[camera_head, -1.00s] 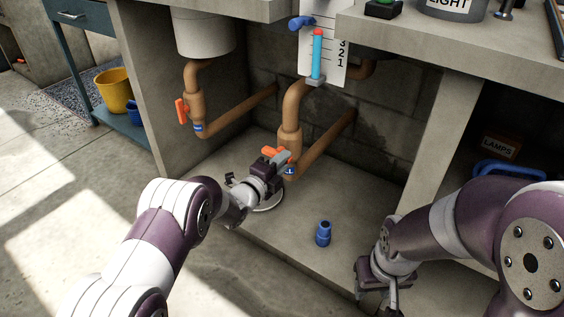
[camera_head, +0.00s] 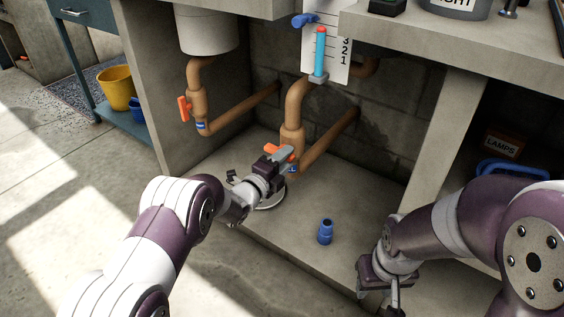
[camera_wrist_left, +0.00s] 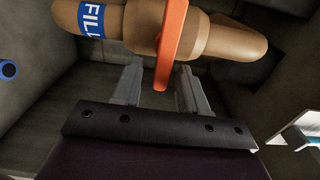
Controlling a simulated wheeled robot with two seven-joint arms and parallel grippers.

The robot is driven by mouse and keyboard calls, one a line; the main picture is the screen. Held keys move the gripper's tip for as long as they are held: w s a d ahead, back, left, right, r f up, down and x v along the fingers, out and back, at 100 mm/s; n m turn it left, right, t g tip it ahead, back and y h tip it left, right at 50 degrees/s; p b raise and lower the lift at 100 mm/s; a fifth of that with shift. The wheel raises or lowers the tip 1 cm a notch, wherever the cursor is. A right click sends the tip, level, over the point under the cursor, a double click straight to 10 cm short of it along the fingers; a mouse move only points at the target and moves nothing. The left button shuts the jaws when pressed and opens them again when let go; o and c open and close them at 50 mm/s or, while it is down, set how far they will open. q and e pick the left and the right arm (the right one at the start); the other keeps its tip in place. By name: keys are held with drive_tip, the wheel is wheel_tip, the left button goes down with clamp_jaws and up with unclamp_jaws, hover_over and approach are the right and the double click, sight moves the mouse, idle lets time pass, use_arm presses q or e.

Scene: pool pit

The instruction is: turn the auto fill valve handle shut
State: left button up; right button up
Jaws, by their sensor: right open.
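The fill valve's orange handle (camera_wrist_left: 172,45) is on a tan pipe with a blue FILL label (camera_wrist_left: 92,18) in the left wrist view. The handle's lower end reaches between the two grey fingers of my left gripper (camera_wrist_left: 160,88). The fingers are apart, with a visible gap on each side of the handle. In the head view the handle (camera_head: 274,149) shows beside my left gripper (camera_head: 284,158), which partly hides it. My right gripper (camera_head: 392,295) is low at the cabinet's front, away from the valve, and looks empty.
A second orange valve handle (camera_head: 184,108) is on the left pipe. A blue fitting (camera_head: 325,231) stands on the cabinet floor (camera_head: 290,245). A concrete divider (camera_head: 440,130) stands to the right.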

use_arm(q)
drive_tip(key=p+v, duration=0.6)
drive_tip(key=v, duration=0.6)
drive_tip(key=shift+s+a, duration=0.2)
drive_tip(key=shift+s, duration=0.05)
